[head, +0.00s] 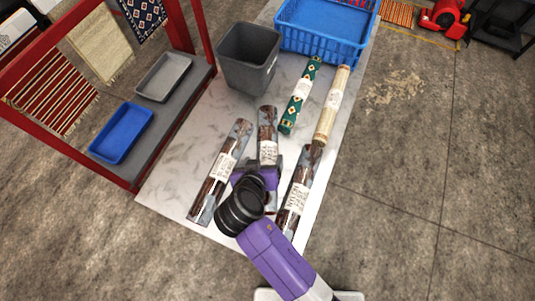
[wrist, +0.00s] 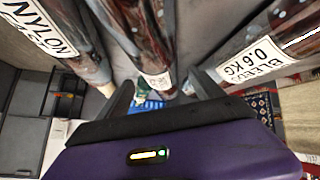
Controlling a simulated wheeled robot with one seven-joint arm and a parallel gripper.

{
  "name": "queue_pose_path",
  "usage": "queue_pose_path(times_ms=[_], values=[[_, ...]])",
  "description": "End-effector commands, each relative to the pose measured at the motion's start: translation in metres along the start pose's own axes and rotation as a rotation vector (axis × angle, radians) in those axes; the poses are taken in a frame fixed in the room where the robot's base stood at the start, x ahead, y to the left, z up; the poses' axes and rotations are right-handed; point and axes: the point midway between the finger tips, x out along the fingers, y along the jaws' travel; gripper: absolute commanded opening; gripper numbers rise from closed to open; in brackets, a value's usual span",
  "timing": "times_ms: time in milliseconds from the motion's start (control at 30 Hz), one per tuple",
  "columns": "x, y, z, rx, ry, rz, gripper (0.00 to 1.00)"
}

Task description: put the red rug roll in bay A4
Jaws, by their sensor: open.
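Three dark reddish-brown rolls in clear wrap with white labels lie on the pale marbled table: a left roll (head: 219,172), a middle roll (head: 267,130) and a right roll (head: 296,190). I cannot tell which is the red one. The left label seems to read "BLEEDS 0.6 KG", the right "NYLON". My gripper (head: 262,172) is over the near part of the middle roll, hiding some of it. In the wrist view my open gripper (wrist: 162,92) has the middle roll (wrist: 135,35) between or just beyond its fingers; contact is unclear. No bay marked A4 is readable.
A green patterned roll (head: 301,95) and a cream roll (head: 332,105) lie farther back. A grey bin (head: 248,55) and a blue basket (head: 325,30) stand behind. At left, a red-framed rack holds hanging rugs, a blue tray (head: 121,132) and a grey tray (head: 163,77). Floor at right is open.

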Motion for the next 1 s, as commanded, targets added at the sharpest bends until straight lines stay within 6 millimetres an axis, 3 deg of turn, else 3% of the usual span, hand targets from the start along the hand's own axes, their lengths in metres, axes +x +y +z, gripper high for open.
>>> queue_pose_path(times_ms=[300, 600, 1000], values=[[0.039, 0.0, 0.004, 0.0, 0.001, 0.001, 0.77], [0.042, 0.0, 0.004, 0.0, 0.001, 0.0, 0.77], [0.042, 0.0, 0.004, 0.0, 0.001, 0.0, 0.0]])
